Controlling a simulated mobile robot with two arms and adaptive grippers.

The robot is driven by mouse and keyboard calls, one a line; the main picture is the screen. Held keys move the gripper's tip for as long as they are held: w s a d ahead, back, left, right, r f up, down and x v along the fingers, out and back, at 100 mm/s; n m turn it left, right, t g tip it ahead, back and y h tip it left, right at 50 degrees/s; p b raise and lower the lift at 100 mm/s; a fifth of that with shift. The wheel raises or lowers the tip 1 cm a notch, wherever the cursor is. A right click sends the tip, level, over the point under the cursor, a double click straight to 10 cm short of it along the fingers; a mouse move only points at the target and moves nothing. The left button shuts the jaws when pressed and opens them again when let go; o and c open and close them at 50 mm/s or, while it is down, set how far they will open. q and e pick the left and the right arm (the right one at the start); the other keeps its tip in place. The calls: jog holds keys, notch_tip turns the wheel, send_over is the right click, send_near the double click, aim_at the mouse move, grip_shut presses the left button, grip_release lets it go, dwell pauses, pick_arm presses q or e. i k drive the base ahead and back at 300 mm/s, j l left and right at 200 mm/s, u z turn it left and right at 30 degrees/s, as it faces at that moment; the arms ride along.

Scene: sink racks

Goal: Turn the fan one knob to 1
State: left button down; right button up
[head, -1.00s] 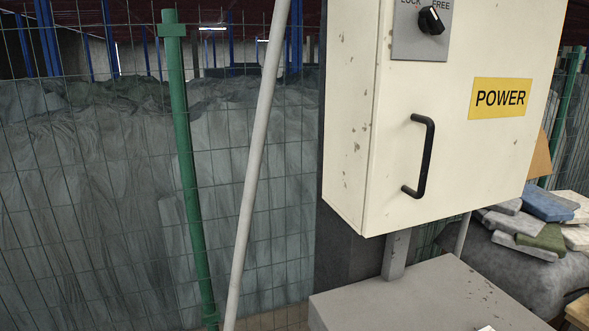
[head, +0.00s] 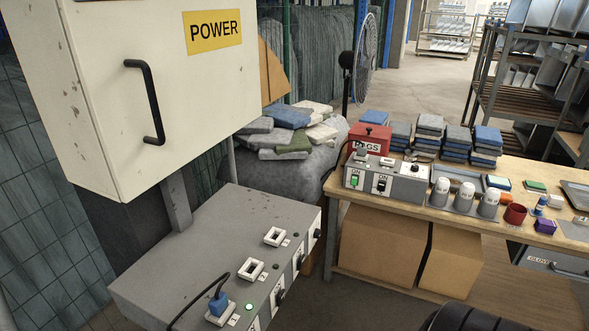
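A grey control box (head: 387,180) stands on the wooden bench at right, with a green-lit switch (head: 355,181), a black switch (head: 381,184) marked ON and a dark knob (head: 414,169). I cannot read a fan label, so I cannot tell which knob is fan one. A lower grey socket box (head: 180,235) at front left has several black knobs or switches on its right face, partly cut off. A blue plug (head: 218,303) sits in its nearest socket, beside a green light (head: 249,307). A fan (head: 366,55) stands behind the bench. Neither gripper is in view.
A cream POWER cabinet (head: 150,85) with a black handle (head: 147,102) hangs above the socket box. The bench (head: 470,218) holds a red RAGS box (head: 371,138), folded cloth stacks, white-topped containers and a red cup (head: 514,214). Floor is open beyond the bench.

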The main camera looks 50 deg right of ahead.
aim_at(318, 233)
jog(key=i+z, duration=0.2)
jog(key=z, duration=0.15)
jog(key=i+j+z, duration=0.15)
jog(key=z, duration=1.35)
